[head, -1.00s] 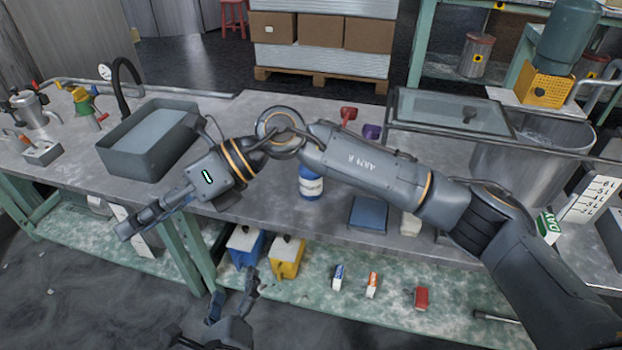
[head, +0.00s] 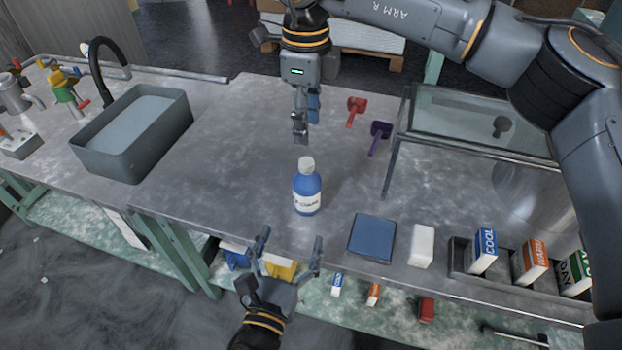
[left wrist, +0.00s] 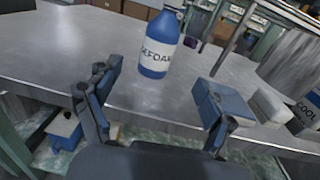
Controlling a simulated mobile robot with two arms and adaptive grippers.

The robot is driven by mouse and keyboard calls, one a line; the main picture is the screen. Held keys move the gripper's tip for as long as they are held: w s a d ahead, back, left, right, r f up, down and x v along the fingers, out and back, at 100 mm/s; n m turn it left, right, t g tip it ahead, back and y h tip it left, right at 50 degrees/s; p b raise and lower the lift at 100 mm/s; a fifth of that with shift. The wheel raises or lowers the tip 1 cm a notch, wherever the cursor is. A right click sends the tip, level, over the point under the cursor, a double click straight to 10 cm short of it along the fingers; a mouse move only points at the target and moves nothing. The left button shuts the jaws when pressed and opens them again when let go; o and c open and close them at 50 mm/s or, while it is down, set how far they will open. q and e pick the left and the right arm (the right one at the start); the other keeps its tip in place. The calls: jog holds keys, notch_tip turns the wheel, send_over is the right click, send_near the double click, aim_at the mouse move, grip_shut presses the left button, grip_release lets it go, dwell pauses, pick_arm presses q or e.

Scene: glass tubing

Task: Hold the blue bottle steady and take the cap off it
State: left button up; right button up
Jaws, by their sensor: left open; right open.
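The blue bottle (head: 307,190) stands upright on the grey bench near its front edge, with a white label and a white cap (head: 306,164) on top. In the left wrist view the bottle (left wrist: 160,42) stands beyond the fingers, and its top is cut off by the frame. My left gripper (head: 290,243) is open and empty, in front of the bench edge, apart from the bottle, with its fingers pointing towards it. My right gripper (head: 305,128) hangs pointing down above and behind the bottle, open, seen nearly edge-on, and touches nothing I can see.
To the bottle's right lie a blue pad (head: 372,238) and a white block (head: 421,246), then a tray with several labelled boxes (head: 484,250). Red (head: 355,111) and purple (head: 379,137) scoops lie behind. A glass-topped frame (head: 480,122) stands right. The bench left of the bottle is clear.

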aim_at(307, 188)
jog(key=shift+s, duration=0.2)
pick_arm(q)
jog(key=x, duration=1.3)
jog(key=shift+r, duration=0.1)
pick_arm(e)
jog(key=shift+a, duration=0.1)
pick_arm(q)
jog(key=shift+c, duration=0.4)
